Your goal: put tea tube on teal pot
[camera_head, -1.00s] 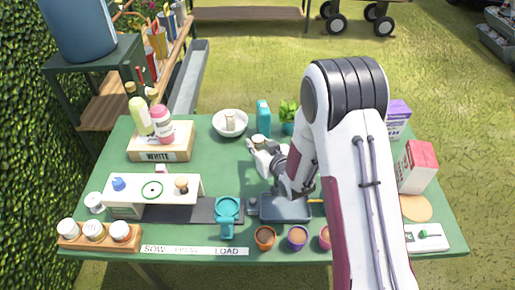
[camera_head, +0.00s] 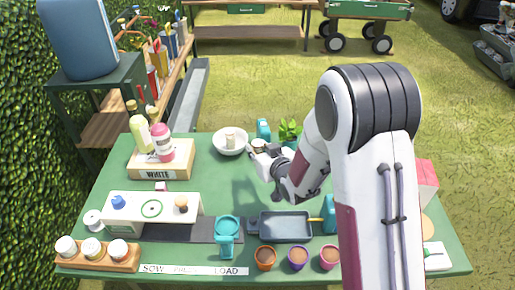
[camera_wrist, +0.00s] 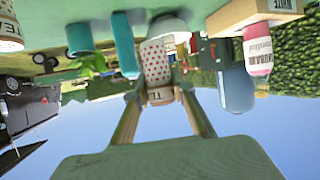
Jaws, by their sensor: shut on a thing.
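My gripper (camera_wrist: 162,112) is shut on the tea tube (camera_wrist: 156,62), a pale patterned tube with red dots and a partly readable label. In the head view my gripper (camera_head: 260,150) is above the table's back half, just right of the white bowl. A teal cylinder (camera_wrist: 78,38), seemingly the teal pot, is left of the held tube in the wrist view, apart from it. Green leaves (camera_wrist: 97,63) show beside it. In the head view the leafy plant (camera_head: 289,130) stands right of my gripper; its pot is mostly hidden by my arm.
A tall teal bottle (camera_head: 263,129) stands between bowl and plant, close behind my gripper. The white bowl (camera_head: 222,150) holds a pale cylinder. A grey tray (camera_head: 285,227), a teal holder (camera_head: 227,230) and small pots (camera_head: 298,257) line the front.

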